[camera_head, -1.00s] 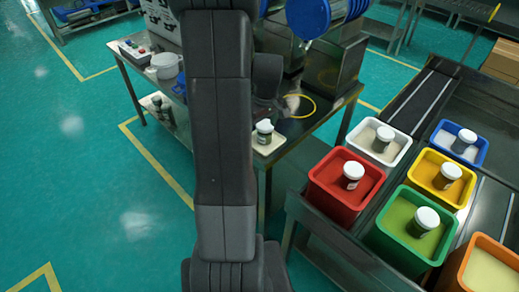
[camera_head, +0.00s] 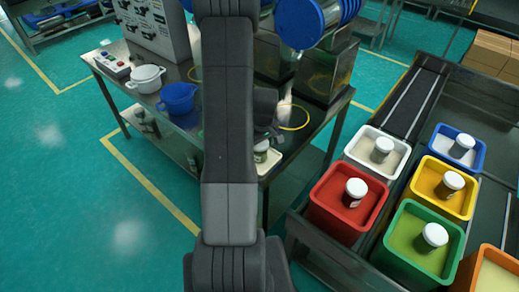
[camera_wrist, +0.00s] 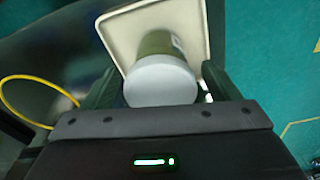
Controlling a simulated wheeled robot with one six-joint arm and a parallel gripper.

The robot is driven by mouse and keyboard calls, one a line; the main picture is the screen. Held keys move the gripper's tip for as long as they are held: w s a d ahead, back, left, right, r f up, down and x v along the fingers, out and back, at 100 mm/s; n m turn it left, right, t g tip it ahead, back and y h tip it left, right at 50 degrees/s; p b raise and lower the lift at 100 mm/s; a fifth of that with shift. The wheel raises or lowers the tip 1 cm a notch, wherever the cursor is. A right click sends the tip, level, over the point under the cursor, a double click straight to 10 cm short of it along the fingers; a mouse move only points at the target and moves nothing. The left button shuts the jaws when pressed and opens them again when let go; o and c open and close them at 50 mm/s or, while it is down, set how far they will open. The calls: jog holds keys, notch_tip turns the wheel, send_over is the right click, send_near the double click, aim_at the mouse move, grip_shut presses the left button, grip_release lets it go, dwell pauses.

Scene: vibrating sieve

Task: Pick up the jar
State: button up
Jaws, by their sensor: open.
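The jar (camera_wrist: 156,82) has a pale grey-white lid and a greenish body. It stands on a cream square tray (camera_wrist: 120,32) on the metal table. My gripper (camera_wrist: 160,80) is open, with one dark finger on each side of the jar; I cannot tell whether either touches it. In the head view the jar (camera_head: 261,149) is partly hidden by my arm and gripper (camera_head: 268,132), and the tray (camera_head: 268,165) shows at the table's front corner.
A yellow ring (camera_head: 306,118) lies on the table near metal boxes (camera_head: 330,70). A blue pot (camera_head: 178,98) and a white pot (camera_head: 146,78) stand at the left. Coloured bins, such as the red bin (camera_head: 335,222), hold similar jars at the right.

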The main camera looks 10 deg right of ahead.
jog(key=shift+w+a+f, duration=0.1)
jog(key=shift+w+f, duration=0.05)
jog(key=shift+f, duration=1.1)
jog(key=c, duration=1.1)
jog(key=shift+r, duration=0.15)
